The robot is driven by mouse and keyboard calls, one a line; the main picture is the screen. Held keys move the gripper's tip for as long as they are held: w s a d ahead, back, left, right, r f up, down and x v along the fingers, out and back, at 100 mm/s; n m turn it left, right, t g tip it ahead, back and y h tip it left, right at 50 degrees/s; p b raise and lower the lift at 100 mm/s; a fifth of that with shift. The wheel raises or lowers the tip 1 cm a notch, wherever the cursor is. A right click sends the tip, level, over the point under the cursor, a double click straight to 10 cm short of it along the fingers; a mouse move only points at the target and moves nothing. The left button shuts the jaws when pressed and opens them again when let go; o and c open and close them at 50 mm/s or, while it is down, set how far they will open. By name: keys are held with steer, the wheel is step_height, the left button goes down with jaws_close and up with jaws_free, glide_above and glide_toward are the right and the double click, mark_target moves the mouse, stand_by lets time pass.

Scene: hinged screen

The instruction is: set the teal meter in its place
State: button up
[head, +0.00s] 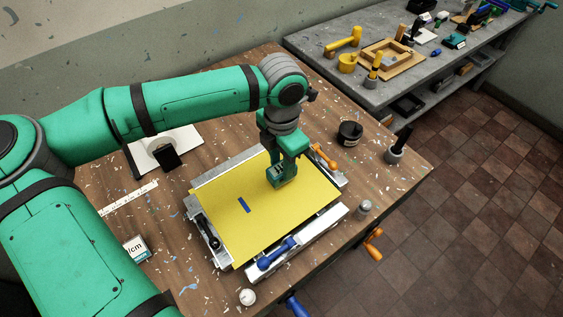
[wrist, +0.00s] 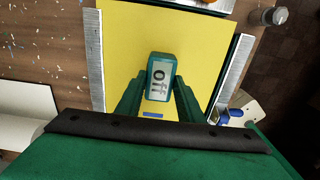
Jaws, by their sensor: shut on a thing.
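The teal meter (wrist: 160,77) is a small box with a pale face reading "off". It sits between the two fingers of my gripper (wrist: 160,98), which is shut on it. In the head view my gripper (head: 283,182) is over the right part of the yellow sheet (head: 250,235), and the meter is mostly hidden there by the fingers. I cannot tell whether the meter touches the sheet. A small blue bar (head: 244,204) lies on the sheet, left of my gripper; it also shows in the wrist view (wrist: 153,115), just below the meter.
The sheet lies in a metal frame with a blue handle (head: 278,252) and an orange handle (head: 325,156). A black pot (head: 350,133), a small jar (head: 364,208) and a white "n/cm" card (head: 136,248) stand around it. A grey bench (head: 330,67) behind holds tools.

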mark_target(281, 168)
steer(key=shift+f, duration=0.7)
steer(key=o, duration=1.2)
steer(key=shift+o, duration=0.2)
step_height(281, 168, up, 11)
steer(key=shift+s+f, duration=0.1)
